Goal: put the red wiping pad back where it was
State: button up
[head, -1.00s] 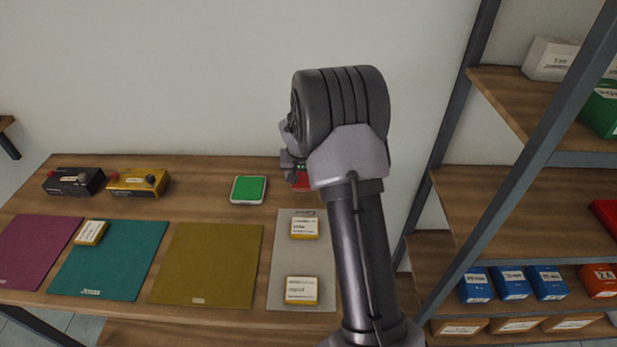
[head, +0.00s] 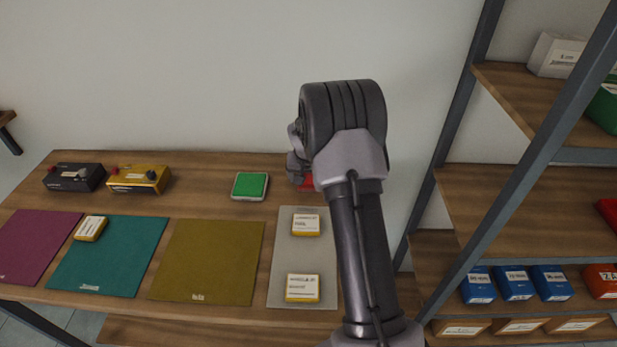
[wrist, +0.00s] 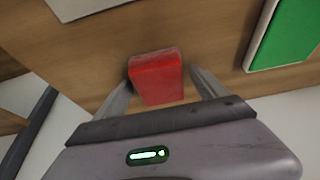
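The red wiping pad (wrist: 157,78) is between the two fingers of my gripper (wrist: 160,75) in the wrist view, with the fingers close against its sides. In the head view only a small red part of it (head: 307,183) shows below my gripper, at the back right of the wooden bench (head: 200,208). The rest is hidden behind my wrist and arm. I cannot tell whether the pad touches the bench top.
A green pad (head: 250,185) with a pale border lies left of my gripper. A grey mat (head: 304,258) with two yellow-and-white boxes lies in front. Olive (head: 208,260), teal (head: 110,258) and purple (head: 38,243) mats lie leftward. A shelf (head: 520,205) stands right.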

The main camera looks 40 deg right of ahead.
jog(key=p+v, duration=0.3)
jog(key=v, duration=1)
jog(key=s+a+r+n+t+y, duration=0.1)
jog(key=s+a+r, duration=0.7)
jog(key=a+r, duration=0.55)
jog(key=s+a+n+y, duration=0.1)
jog(key=s+a, duration=0.6)
jog(key=s, duration=0.3)
jog(key=s+a+r+n+t+y, duration=0.1)
jog(key=s+a+y, duration=0.1)
jog(key=s+a, duration=0.6)
jog(key=s, duration=0.2)
jog(key=shift+s+a+r+y, duration=0.25)
jog(key=shift+a+r+y, duration=0.05)
jog(key=shift+r, duration=0.05)
